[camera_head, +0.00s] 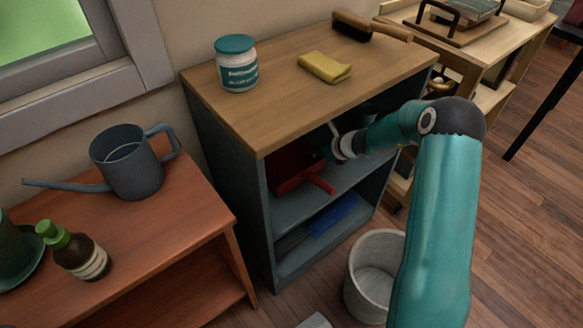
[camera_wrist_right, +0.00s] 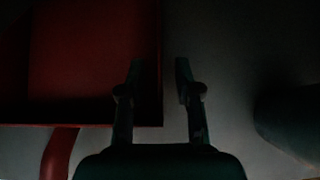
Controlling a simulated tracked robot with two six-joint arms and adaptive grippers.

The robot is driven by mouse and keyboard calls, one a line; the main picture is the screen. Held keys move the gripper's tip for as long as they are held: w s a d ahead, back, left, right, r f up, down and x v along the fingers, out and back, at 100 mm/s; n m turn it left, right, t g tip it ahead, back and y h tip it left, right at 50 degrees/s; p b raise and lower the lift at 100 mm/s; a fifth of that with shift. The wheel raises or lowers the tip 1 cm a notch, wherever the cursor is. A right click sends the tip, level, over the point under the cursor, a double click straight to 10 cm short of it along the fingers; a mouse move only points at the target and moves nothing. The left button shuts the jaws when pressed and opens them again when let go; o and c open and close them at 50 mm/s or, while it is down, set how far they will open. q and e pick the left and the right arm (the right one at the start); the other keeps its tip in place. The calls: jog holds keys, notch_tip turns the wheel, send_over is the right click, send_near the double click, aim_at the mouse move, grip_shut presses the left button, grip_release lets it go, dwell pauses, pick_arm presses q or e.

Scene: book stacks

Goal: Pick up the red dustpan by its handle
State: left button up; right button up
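The red dustpan (camera_head: 305,180) lies on the upper inner shelf of the dark cabinet, in shadow. In the right wrist view its flat pan (camera_wrist_right: 90,60) fills the upper left, and its red handle (camera_wrist_right: 60,153) runs down at the lower left. My right gripper (camera_wrist_right: 158,75) is open and empty. Its left finger overlaps the pan's right edge in that view, and the handle is off to the left of both fingers; I cannot tell whether anything touches. In the head view my right arm reaches into the cabinet, with the fingertips hard to make out. My left gripper is not in view.
The wooden cabinet top (camera_head: 270,110) is close above my right wrist and carries a jar (camera_head: 237,65), a yellow cloth (camera_head: 325,67) and a brush (camera_head: 352,25). A dark rounded thing (camera_wrist_right: 290,115) is right of the fingers. A blue item (camera_head: 333,214) lies below. A bin (camera_head: 374,275) stands on the floor.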

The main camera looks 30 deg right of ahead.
jog(key=shift+w+f, duration=0.45)
grip_shut()
jog(key=shift+r, duration=0.1)
